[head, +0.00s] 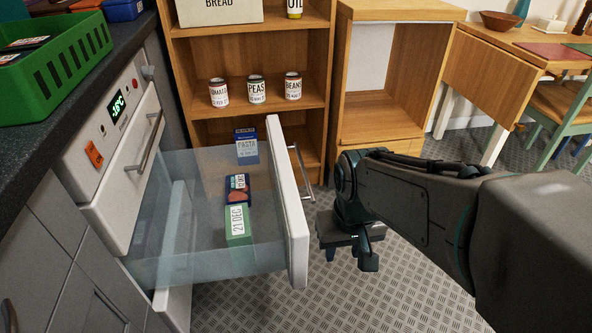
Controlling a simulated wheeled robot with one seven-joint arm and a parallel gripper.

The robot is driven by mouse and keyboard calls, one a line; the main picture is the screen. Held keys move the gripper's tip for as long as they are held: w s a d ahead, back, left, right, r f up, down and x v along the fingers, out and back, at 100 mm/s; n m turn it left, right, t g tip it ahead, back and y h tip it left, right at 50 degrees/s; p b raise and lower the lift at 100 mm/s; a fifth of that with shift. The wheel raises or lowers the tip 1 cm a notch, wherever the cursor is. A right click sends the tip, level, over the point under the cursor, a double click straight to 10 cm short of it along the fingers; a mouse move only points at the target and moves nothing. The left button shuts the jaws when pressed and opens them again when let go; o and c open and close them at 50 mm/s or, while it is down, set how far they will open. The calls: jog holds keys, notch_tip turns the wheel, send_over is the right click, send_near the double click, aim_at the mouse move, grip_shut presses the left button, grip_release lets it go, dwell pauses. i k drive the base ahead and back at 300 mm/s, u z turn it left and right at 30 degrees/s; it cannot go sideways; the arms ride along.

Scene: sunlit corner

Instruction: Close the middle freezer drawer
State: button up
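The middle freezer drawer is pulled far out of the white freezer (82,150). It has clear sides and a white front panel (288,200) with a metal bar handle (301,172). A dark box with a red picture (237,188) and a green box labelled 21 DEC (238,226) lie inside it. The drawer above, with its white front (125,165), looks shut. Below, another white front (173,308) is partly hidden. My gripper (350,256) is to the right of the open drawer's front, apart from it, pointing down. Its fingers look apart and empty.
A wooden shelf (245,107) with cans stands behind the drawer; a pasta box (246,147) shows low at its base. A green crate (60,70) sits on the dark worktop at left. A table and green chair (565,105) are at right. The patterned floor (335,300) is clear.

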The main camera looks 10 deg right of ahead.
aim_at(294, 233)
jog(key=z, duration=1.25)
jog(key=i, duration=1.15)
jog(key=u, duration=2.95)
jog(key=k, duration=0.35)
jog(key=z, duration=0.4)
jog(key=i, duration=0.5)
jog(key=z, duration=0.05)
